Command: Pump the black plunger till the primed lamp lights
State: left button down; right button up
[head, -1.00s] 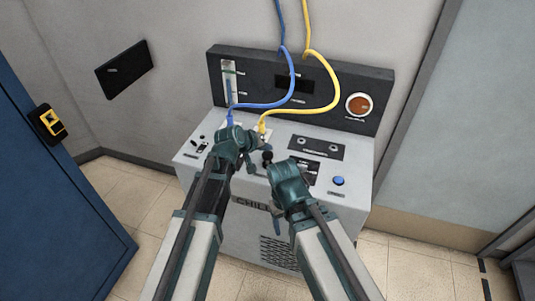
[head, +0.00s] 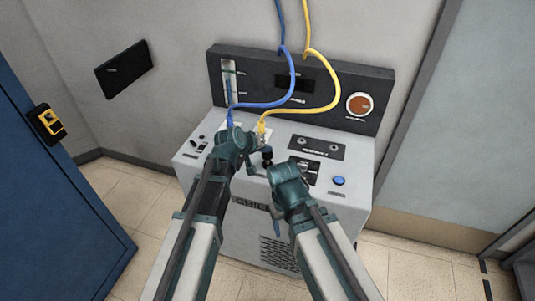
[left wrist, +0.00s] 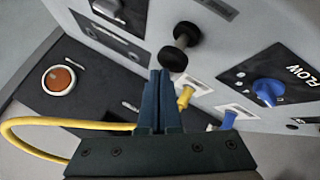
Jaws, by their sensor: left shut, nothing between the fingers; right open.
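The black plunger (head: 267,154) stands on the sloped top of the grey chiller, between my two grippers. In the left wrist view its round black knob (left wrist: 187,34) sits on a short shaft above a black collar. My left gripper (head: 259,145) is shut and empty, its fingertips right by the collar in the wrist view; I cannot tell if they touch. My right gripper (head: 268,192) is open, low at the chiller's front edge, fingers partly hidden. A round amber lamp (head: 360,105) on the back panel looks dull; its label is too small to read.
A yellow hose (head: 334,88) and a blue hose (head: 291,70) plug in just behind my left gripper. A blue FLOW knob (left wrist: 268,92) sits near the plugs. A blue button (head: 339,181) is at the chiller's right. A blue door (head: 50,210) stands at left.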

aim_at(267, 155)
pick_arm(q)
jog(key=shift+f+b, duration=1.45)
jog(key=shift+f, duration=0.05)
dwell(1.1)
jog(key=shift+r, duration=0.1)
jog(key=shift+r+p, duration=1.9)
jog(key=shift+p, duration=0.1)
notch_tip(267, 155, up, 5)
jog(key=p, duration=0.5)
